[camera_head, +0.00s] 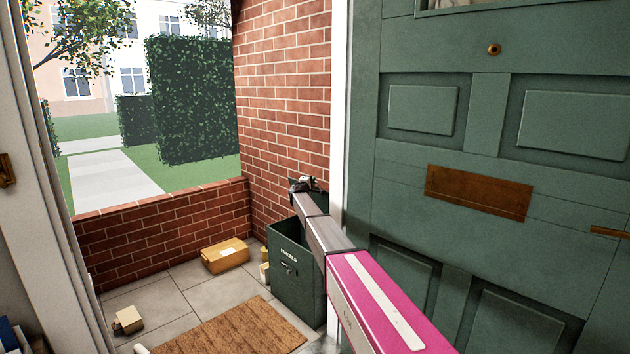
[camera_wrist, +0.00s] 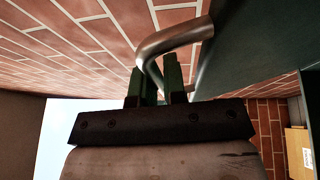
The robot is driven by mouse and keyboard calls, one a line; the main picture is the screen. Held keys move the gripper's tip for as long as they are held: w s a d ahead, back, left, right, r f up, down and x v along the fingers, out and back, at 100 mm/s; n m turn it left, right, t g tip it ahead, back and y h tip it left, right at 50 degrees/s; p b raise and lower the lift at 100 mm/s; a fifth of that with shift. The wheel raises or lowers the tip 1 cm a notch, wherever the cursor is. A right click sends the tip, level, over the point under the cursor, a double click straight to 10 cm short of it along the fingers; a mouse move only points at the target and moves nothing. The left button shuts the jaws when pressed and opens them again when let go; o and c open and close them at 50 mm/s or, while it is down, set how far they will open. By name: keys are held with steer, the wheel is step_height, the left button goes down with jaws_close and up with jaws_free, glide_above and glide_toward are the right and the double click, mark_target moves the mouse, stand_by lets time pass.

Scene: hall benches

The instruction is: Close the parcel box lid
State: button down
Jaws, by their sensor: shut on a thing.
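The parcel box (camera_head: 295,275) is a dark green bin with a white label and a small latch on its front, standing on the porch against the brick wall. Its lid is up; only a bit of dark green shows behind my gripper (camera_head: 300,186) in the head view, the rest hidden by my arm. In the wrist view the lid (camera_wrist: 262,45) is a dark panel at the upper right, with a bent metal handle (camera_wrist: 172,38). My gripper (camera_wrist: 158,85) is shut on this handle, its two fingers either side of the bar.
A green door (camera_head: 480,130) with a brass letter plate fills the right. A brown doormat (camera_head: 235,332) lies in front of the box. Bare paving lies between.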

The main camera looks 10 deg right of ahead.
steer(key=s+a+f+n+t+h, duration=0.1)
steer(key=s+a+f, duration=0.4)
steer(key=a+f, duration=0.35)
steer(key=s+a+f+t, duration=0.1)
steer(key=s+a+f, duration=0.55)
steer(key=f, duration=0.25)
step_height(320, 180, down, 12)
steer(key=a+n+t, duration=0.1)
steer(key=t, duration=0.1)
steer(key=shift+s+a+r+n+t, duration=0.15)
steer(key=shift+s+a+n+t, duration=0.15)
steer(key=shift+s+a+n, duration=0.1)
steer(key=c, duration=1.2)
jaws_free()
steer(key=shift+f, duration=0.2)
steer(key=shift+r, duration=0.1)
